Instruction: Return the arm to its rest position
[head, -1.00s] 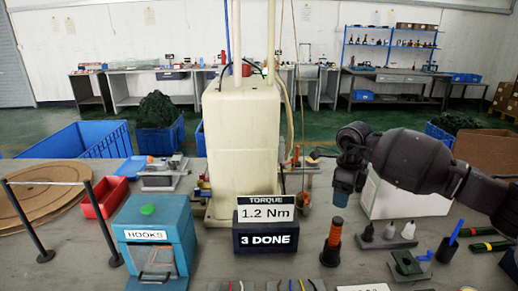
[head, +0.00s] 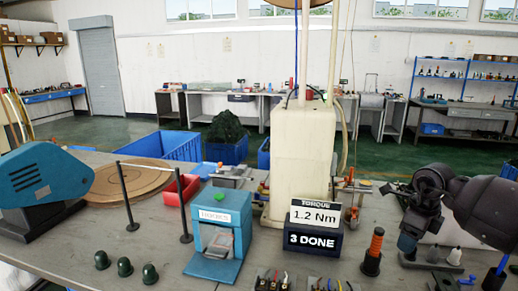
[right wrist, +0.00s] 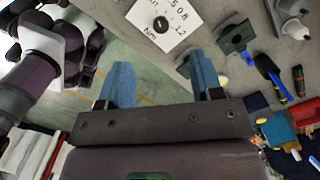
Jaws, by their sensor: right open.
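My right arm comes in from the right edge of the head view. Its dark gripper with blue fingers (head: 407,243) is above the right part of the bench, just right of the orange-handled tool (head: 376,245). In the right wrist view my right gripper (right wrist: 162,82) has its two blue fingers wide apart with nothing between them. Below them are grey bench top and green floor. A white card with a dial and Nm marks (right wrist: 165,20) lies beyond the fingertips. My left gripper is not in view.
The black "3 DONE" box with the 1.2 Nm sign (head: 313,240) stands mid-bench, before a tall cream machine (head: 298,150). The teal HOOKS box (head: 220,245) is left of it. A green-based fixture (right wrist: 236,36) and a blue-handled tool (right wrist: 272,75) lie near my right gripper.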

